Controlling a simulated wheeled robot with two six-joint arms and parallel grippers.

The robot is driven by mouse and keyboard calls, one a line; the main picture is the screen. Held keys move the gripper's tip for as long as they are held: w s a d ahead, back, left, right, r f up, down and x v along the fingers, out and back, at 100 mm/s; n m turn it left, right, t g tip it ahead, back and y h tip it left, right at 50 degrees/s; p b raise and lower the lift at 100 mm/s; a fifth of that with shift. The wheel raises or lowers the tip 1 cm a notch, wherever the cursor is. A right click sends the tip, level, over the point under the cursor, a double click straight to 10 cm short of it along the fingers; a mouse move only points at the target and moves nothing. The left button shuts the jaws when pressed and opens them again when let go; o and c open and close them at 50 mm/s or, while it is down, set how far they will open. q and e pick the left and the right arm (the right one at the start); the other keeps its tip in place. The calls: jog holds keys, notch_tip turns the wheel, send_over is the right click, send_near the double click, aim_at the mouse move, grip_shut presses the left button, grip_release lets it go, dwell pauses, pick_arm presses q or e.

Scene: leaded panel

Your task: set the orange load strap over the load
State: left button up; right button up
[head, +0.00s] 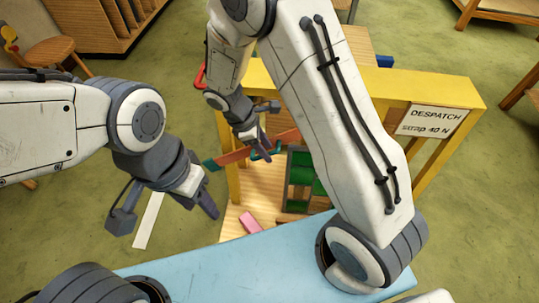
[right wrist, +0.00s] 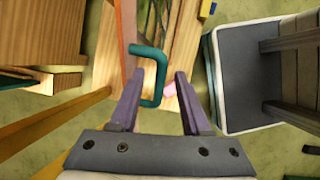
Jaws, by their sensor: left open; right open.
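The orange load strap (head: 234,157) runs slantwise across the yellow frame in the head view, with teal pieces along it. Part of it is hidden behind my right gripper (head: 262,146). In the right wrist view, the strap (right wrist: 127,30) rises at the upper left, and a bent teal handle (right wrist: 161,75) reaches between the open fingers of my right gripper (right wrist: 155,82). I cannot tell whether they touch it. The leaded panel (head: 302,174), with green panes, stands inside the frame, partly hidden by my right arm. My left gripper (head: 203,200) is open and empty, left of the frame.
The yellow frame (head: 446,89) carries a sign (head: 431,120) reading "DESPATCH strap 40 N". A pink block (head: 250,222) lies near the light blue surface (head: 240,262) in front. A white strip (head: 148,221) lies on the green floor. A wooden stool (head: 49,53) stands at the far left.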

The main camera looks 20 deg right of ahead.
jog(key=shift+x, duration=1.35)
grip_shut()
dwell(0.4)
